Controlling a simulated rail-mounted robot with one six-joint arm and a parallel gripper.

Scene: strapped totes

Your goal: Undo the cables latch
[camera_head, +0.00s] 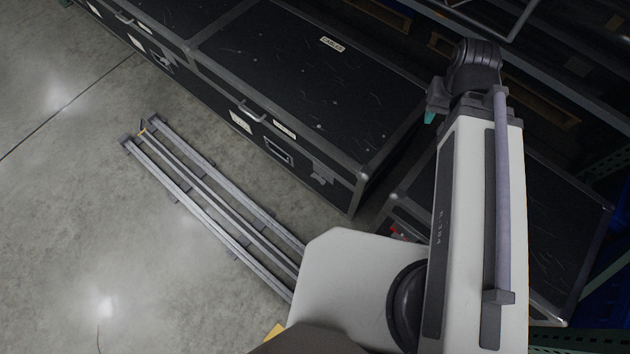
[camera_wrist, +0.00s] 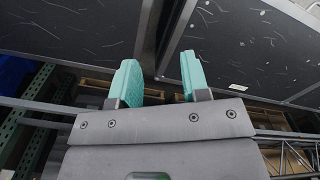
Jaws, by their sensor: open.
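The black case with the CABLES label (camera_head: 332,44) stands in the middle of the head view, its lid (camera_head: 300,75) down. Metal fittings show on its front: one at the lid edge (camera_head: 252,112) and a lower one near the right corner (camera_head: 322,173). Whether either latch is fastened is too small to tell. My gripper (camera_wrist: 158,62) is open and empty, with two teal fingers apart. In the head view, only a bit of teal shows beside my wrist, right of the case. The wrist view shows dark case lids beyond the fingers, no latch.
Another black case (camera_head: 150,10) adjoins at upper left, and a lower one (camera_head: 570,215) lies at right, partly behind my arm. Grey metal rails (camera_head: 205,185) lie on the floor in front. Racking (camera_head: 590,75) stands behind. The concrete floor at left is clear.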

